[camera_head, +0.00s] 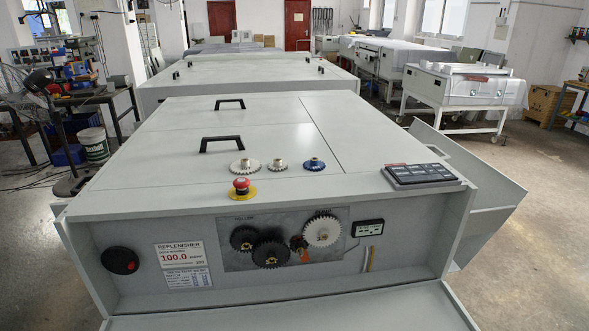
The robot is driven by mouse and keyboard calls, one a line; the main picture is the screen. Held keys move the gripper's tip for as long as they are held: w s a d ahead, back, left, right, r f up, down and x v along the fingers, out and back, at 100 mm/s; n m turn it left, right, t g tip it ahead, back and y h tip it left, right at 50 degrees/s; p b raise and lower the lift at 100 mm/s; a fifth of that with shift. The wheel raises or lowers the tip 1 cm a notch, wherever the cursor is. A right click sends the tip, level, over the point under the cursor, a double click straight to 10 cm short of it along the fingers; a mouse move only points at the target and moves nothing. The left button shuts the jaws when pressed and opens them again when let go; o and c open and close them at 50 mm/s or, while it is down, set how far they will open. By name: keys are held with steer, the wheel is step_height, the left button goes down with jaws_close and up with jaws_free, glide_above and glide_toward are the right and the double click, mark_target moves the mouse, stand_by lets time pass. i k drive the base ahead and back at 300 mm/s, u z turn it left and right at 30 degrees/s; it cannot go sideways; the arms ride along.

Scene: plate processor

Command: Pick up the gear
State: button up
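Three loose gears lie in a row on the grey top of the plate processor (160,185). The left one is a larger silver gear (244,166), the middle one a smaller silver gear (277,165), and the right one a blue gear (314,164) with a pale centre. In the open front recess, a small black gear (243,238), a larger black gear (271,254) and a white gear (323,228) are mounted on a panel. My gripper is not in view.
A red emergency button (241,185) on a yellow base stands just in front of the loose gears. A black keypad (420,175) lies at the right. Two black handles (222,144) (230,104) rise from the lid behind. The front flap (290,308) hangs open.

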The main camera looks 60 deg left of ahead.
mark_target(314, 164)
steer(key=u, duration=2.35)
steer(key=i, duration=0.3)
steer(key=z, duration=0.05)
